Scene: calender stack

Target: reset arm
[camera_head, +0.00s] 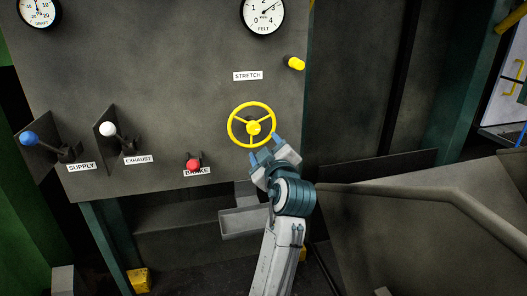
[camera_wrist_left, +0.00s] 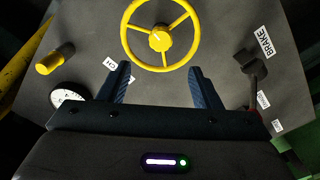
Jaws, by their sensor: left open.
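My left gripper (camera_head: 265,150) is in front of the panel, just below and right of the yellow handwheel (camera_head: 252,126) in the head view. In the left wrist view the gripper (camera_wrist_left: 160,85) has its two blue fingers spread apart with nothing between them. The handwheel (camera_wrist_left: 160,35) shows beyond the fingertips, with its lower rim near the gap between them. I cannot tell whether a finger touches the rim. My right gripper is not in view.
The grey panel (camera_head: 150,60) carries blue (camera_head: 29,139), white (camera_head: 107,129) and red (camera_head: 194,165) knobbed levers, a yellow knob (camera_head: 296,63) and two gauges. A grey tray (camera_head: 243,224) sits below the wheel. A sloping metal guard (camera_head: 430,215) stands at the right.

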